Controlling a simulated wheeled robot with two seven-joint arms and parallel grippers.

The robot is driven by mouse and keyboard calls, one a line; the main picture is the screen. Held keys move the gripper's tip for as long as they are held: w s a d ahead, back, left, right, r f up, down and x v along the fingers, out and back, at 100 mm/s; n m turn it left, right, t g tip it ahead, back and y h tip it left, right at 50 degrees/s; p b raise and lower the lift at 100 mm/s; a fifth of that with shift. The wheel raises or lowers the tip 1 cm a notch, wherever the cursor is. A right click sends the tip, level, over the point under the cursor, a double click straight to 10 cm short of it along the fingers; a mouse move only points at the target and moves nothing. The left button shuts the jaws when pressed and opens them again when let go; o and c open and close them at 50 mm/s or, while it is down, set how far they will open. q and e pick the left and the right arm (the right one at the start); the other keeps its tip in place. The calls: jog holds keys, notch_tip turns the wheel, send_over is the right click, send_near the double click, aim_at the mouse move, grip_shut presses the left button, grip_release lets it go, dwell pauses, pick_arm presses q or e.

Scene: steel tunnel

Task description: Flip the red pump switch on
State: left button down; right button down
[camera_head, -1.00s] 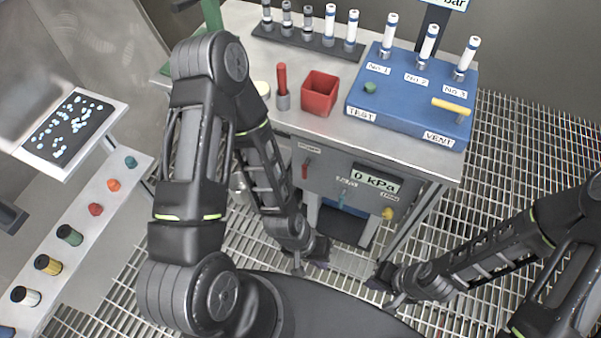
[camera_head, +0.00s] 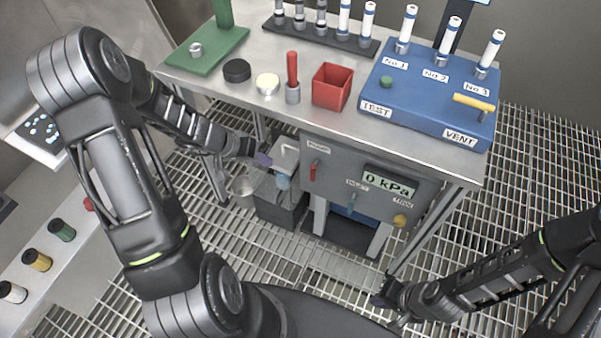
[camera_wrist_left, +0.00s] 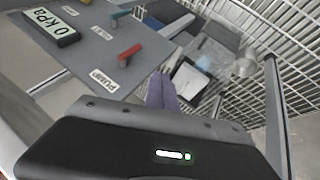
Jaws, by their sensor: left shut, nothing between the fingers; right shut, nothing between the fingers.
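The red pump switch (camera_head: 314,171) is on the grey front panel under the bench, just below the PUMP label (camera_head: 319,147). Its lever seems to hang downward in the head view. It also shows in the left wrist view (camera_wrist_left: 130,51), beside the PUMP label (camera_wrist_left: 103,82). My left gripper (camera_head: 264,159) is shut and empty, left of the panel and apart from the switch. Its purple fingers (camera_wrist_left: 162,91) show together in the wrist view. My right gripper (camera_head: 382,297) is shut and empty, low over the grating at the right.
The panel also carries a 0 kPa display (camera_head: 389,183), a teal lever (camera_head: 351,208) and a yellow knob (camera_head: 400,220). The bench top overhangs the panel. The grating before the panel is clear.

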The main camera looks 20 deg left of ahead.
aim_at(314, 170)
pick_arm(q)
jog(key=shift+d+r+m, duration=0.1)
jog(key=shift+d+m, duration=0.2)
jog(key=shift+m, duration=0.4)
jog(key=w+d+f, duration=0.5)
jog(key=d+f, duration=0.3)
jog(key=shift+w+b, duration=0.15)
jog(key=shift+b, duration=0.3)
